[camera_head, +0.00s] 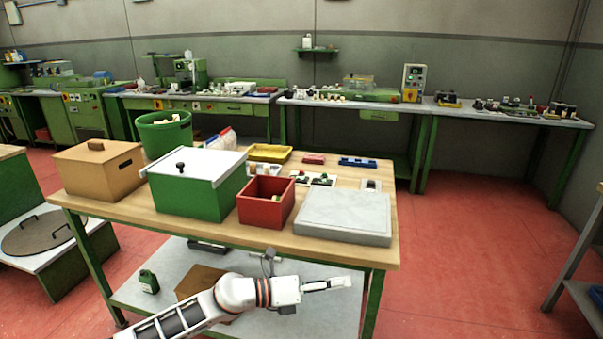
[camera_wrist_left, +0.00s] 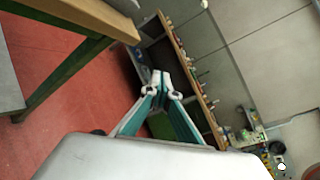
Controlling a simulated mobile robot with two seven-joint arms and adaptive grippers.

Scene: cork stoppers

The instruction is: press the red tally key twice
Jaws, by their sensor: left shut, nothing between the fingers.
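Small white plates with keys or knobs (camera_head: 321,180) sit on the wooden table behind the red box and the grey slab. They are too small for me to tell which one is the red tally key. A small red block (camera_head: 314,159) lies farther back. My left gripper (camera_head: 346,283) is in front of the table, lower than its top and well apart from the plates. Its fingers also show in the left wrist view (camera_wrist_left: 161,84), shut and empty. My right gripper is in neither view.
The table (camera_head: 265,239) holds a tan lidded box (camera_head: 98,170), a green box with a white lid (camera_head: 196,163), a red open box (camera_head: 265,202), a grey slab (camera_head: 343,214), a yellow tray (camera_head: 269,153) and a blue tray (camera_head: 358,163).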

